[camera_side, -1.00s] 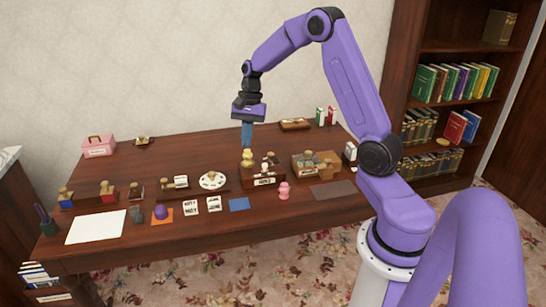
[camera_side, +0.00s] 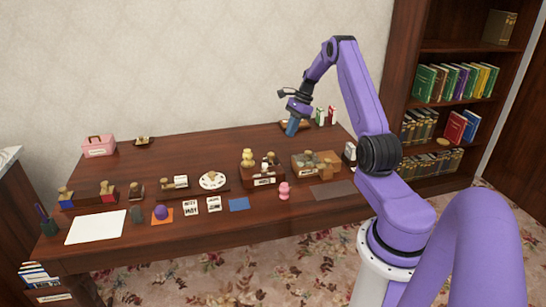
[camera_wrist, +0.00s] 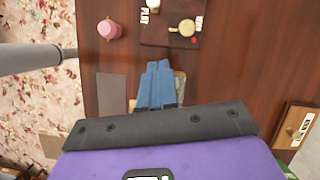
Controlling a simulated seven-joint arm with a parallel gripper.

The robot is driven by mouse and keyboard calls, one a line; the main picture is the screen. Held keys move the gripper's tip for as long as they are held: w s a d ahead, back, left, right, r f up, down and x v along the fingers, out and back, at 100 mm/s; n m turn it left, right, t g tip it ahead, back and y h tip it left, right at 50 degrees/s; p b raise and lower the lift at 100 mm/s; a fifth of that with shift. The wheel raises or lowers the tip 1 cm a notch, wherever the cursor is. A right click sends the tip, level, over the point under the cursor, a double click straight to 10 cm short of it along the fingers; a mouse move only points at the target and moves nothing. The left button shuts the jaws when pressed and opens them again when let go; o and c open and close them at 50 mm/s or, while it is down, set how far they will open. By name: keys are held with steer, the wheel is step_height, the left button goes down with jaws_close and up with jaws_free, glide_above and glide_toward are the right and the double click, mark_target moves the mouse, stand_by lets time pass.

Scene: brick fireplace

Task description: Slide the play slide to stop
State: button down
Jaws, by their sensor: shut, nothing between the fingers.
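My gripper (camera_side: 291,134) is shut and empty, its blue fingers pointing down at a tilt above the back right of the desk. In the wrist view its fingers (camera_wrist: 158,66) are together, and they partly hide a box below. A dark box with a labelled front (camera_side: 264,182) and brass pieces on top stands left of and nearer than my gripper; it also shows at the top of the wrist view (camera_wrist: 163,41). A box with brownish blocks (camera_side: 306,173) stands to its right. Lettering is too small to read surely, so I cannot tell which part is the play slide.
A pink figure (camera_side: 284,190) stands near the front edge, beside a flat brown mat (camera_side: 333,190). A wooden tray (camera_side: 285,124) and small red and white boxes (camera_side: 326,116) are near my gripper. Stamps and cards crowd the left. The back middle desk is clear.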

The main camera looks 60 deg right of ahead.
glide_toward(267, 170)
steer(key=d+f, duration=0.1)
steer(key=s+f, duration=0.1)
steer(key=d+f, duration=0.1)
steer(key=shift+s+d+f, duration=0.25)
steer(key=shift+d+f, duration=0.1)
steer(key=shift+w+a+f, duration=0.1)
steer(key=shift+w+a, duration=0.55)
steer(key=shift+a, duration=0.3)
steer(key=shift+w+a, duration=0.45)
steer(key=shift+a, duration=0.35)
steer(key=shift+w+a, duration=0.85)
